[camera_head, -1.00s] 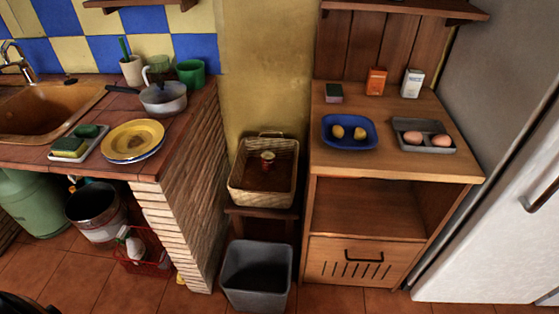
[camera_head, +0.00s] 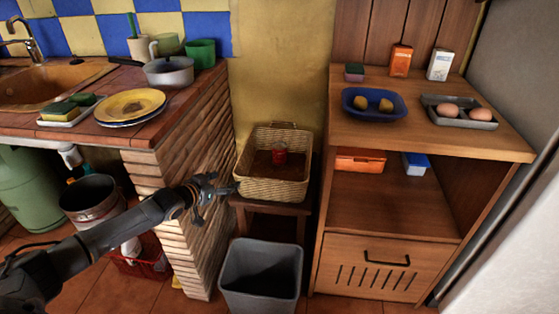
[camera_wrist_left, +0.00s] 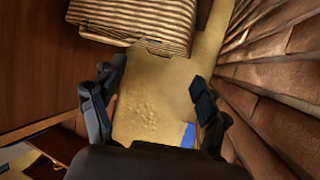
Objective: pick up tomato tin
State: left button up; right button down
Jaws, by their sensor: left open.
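The basket sits on a low dark wooden stool between the brick counter and the wooden cabinet. My left gripper (camera_head: 226,189) is open and empty, just left of the basket near its lower left side. In the left wrist view its two fingers (camera_wrist_left: 153,95) are spread, with the wicker basket (camera_wrist_left: 140,22) beyond them at the top. The tin cannot be seen in the wrist view. My right gripper does not show.
The brick counter side (camera_head: 190,165) rises close behind my left gripper. A grey bin (camera_head: 261,281) stands in front of the stool (camera_head: 270,207). The wooden cabinet (camera_head: 430,135) borders the basket on the right, with a blue plate (camera_head: 374,113) on top.

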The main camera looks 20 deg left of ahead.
aim_at(278, 148)
jog(key=i+l, duration=0.1)
jog(key=i, duration=0.4)
jog(key=i+l, duration=0.15)
jog(key=i, duration=0.35)
